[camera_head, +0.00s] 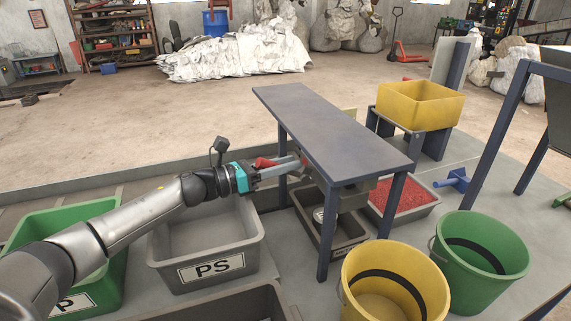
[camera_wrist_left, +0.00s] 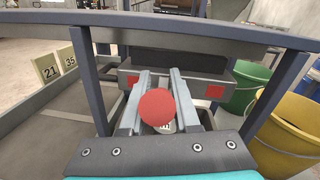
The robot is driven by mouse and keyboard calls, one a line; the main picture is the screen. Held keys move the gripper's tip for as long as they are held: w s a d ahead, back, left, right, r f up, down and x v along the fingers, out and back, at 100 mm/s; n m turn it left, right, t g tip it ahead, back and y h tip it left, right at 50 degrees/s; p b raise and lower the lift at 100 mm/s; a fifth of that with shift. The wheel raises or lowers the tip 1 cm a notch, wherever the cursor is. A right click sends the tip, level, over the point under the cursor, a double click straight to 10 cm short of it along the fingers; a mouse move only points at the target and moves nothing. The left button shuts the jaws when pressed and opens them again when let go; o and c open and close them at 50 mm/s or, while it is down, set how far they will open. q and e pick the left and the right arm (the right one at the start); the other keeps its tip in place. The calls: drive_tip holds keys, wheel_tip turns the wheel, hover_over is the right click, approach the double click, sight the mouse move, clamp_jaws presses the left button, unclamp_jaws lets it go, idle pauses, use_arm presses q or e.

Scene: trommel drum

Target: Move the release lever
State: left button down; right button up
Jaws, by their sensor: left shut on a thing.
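The release lever shows a round red knob (camera_wrist_left: 157,107) in the left wrist view, between the two grey fingers of my left gripper (camera_wrist_left: 160,100). In the head view the red part of the lever (camera_head: 266,163) shows at the left gripper (camera_head: 287,165), under the left edge of the blue-grey table (camera_head: 330,125). The fingers are shut on the lever. The lever's shaft is mostly hidden behind the knob and fingers. A grey housing with red squares (camera_wrist_left: 215,91) lies just beyond the fingertips. My right gripper is in neither view.
Table legs (camera_head: 322,235) stand close to my left gripper. A dark bin (camera_head: 345,244) and a tray of red granules (camera_head: 412,200) lie below. A grey PS bin (camera_head: 212,270) is under my left arm. Yellow (camera_head: 380,307) and green (camera_head: 482,292) buckets stand at right.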

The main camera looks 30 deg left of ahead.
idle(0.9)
use_arm(q)
drive_tip(key=shift+r+p, duration=0.25)
drive_tip(key=shift+p, duration=0.5)
drive_tip(key=g+y+p, duration=0.1)
drive_tip(key=p, duration=0.4)
drive_tip(key=w+d+r+g+y+p, duration=0.1)
drive_tip(key=g+p, duration=0.1)
drive_tip(key=p, duration=0.4)
drive_tip(key=w+g+y+p, duration=0.1)
drive_tip(key=g+p, duration=0.1)
drive_tip(key=p, duration=0.4)
drive_tip(key=shift+d+r+m+y, duration=0.3)
drive_tip(key=shift+d+y, duration=0.1)
drive_tip(key=shift+w+f+g+p, duration=0.2)
drive_tip(key=shift+g+p, duration=0.1)
drive_tip(key=shift+p, duration=0.8)
drive_tip(key=shift+d, duration=0.1)
drive_tip(key=c, duration=0.7)
unclamp_jaws()
drive_tip(key=shift+o, duration=0.2)
drive_tip(key=shift+s, duration=0.1)
